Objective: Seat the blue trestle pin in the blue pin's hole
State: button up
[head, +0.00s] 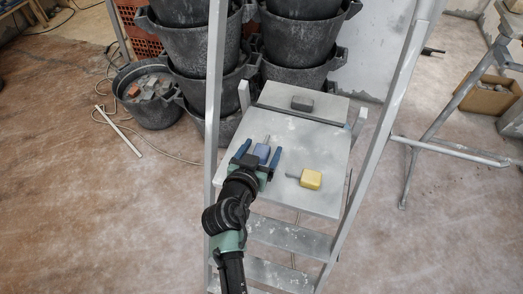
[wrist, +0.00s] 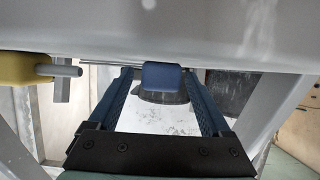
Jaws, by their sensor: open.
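The blue trestle pin (head: 261,153) lies on the grey ladder platform (head: 308,146), with a thin rod pointing to the back. My gripper (head: 260,149) is open, with one finger on each side of the blue block. In the wrist view the blue pin (wrist: 165,76) sits between the spread fingertips (wrist: 158,72), with gaps at both sides. A yellow pin (head: 310,179) with a grey rod lies to the right on the platform. It also shows at the left of the wrist view (wrist: 24,68). I cannot make out the blue pin's hole.
Ladder rails (head: 387,140) rise on both sides. Stacked black buckets (head: 203,62) stand behind, and a rubble bucket (head: 149,106) stands at left. A cardboard box (head: 487,99) is at right.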

grip_shut()
dwell(0.4)
jog(key=shift+r, duration=0.1)
